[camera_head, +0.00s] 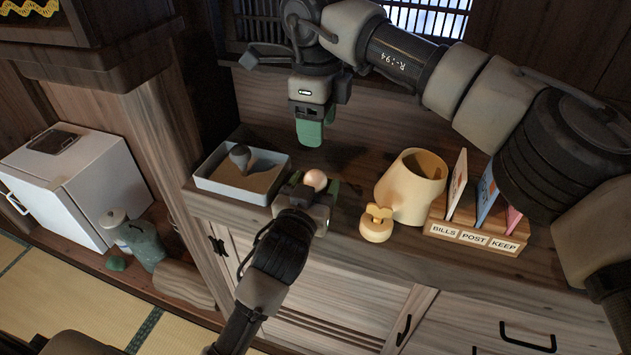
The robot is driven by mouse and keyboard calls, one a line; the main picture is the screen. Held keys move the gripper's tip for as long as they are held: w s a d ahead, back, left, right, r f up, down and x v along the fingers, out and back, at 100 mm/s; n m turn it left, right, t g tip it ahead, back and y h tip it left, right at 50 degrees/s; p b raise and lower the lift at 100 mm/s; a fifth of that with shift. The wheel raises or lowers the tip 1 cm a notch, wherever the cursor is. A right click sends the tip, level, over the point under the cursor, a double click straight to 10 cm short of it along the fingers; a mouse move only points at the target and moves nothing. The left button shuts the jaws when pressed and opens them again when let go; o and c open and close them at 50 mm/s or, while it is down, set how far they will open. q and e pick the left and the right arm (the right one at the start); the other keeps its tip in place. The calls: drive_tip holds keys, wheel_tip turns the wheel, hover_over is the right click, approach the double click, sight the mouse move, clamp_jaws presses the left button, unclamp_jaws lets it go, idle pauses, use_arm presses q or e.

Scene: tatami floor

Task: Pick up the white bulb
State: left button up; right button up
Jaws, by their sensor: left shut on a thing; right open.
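The white bulb (316,179) looks pale cream and round in the head view. My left gripper (310,187) is shut on it, over the wooden cabinet top between the tray and the cream cup. Only the bulb's rounded top shows; the rest is hidden by the gripper. My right gripper (310,128) hangs above and behind it, green fingers pointing down. It is open and empty, apart from the bulb.
A grey tray (205,184) holding a dark bulb-shaped thing (239,155) stands at left. A cream cup (412,190), a small yellow object (376,225) and a letter rack (470,237) with cards stand at right. A white box (85,180) stands lower left.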

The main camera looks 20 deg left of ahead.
sight(316, 172)
wheel_tip(316, 172, down, 11)
drive_tip(key=shift+w+a+f, duration=0.1)
drive_tip(key=shift+a, duration=0.05)
drive_tip(key=c, duration=0.4)
idle(0.4)
